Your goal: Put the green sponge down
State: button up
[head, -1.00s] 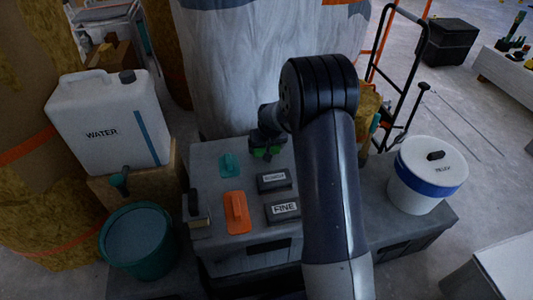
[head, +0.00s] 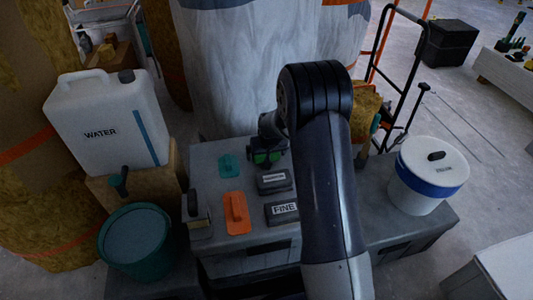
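The green sponge (head: 260,158) is at the back right of the grey box top (head: 232,248), right of the teal float. My gripper is low over the box top, right at the sponge. Its fingers are small, dark and partly hidden by my arm, so I cannot tell whether they grip the sponge or stand apart around it. Whether the sponge touches the box top is also unclear.
On the box top are a teal float (head: 228,166), an orange float (head: 237,212), a dark block (head: 273,181) and a block marked FINE (head: 282,212). A water can (head: 108,125), teal bucket (head: 138,243) and white lidded bucket (head: 430,176) stand around it.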

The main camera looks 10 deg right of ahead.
jog(key=p+v, duration=0.2)
jog(key=v, duration=1)
jog(key=b+x, duration=0.2)
jog(key=x, duration=1)
jog(key=shift+f, duration=0.15)
notch_tip(320, 180, up, 2)
jog(key=shift+r, duration=0.7)
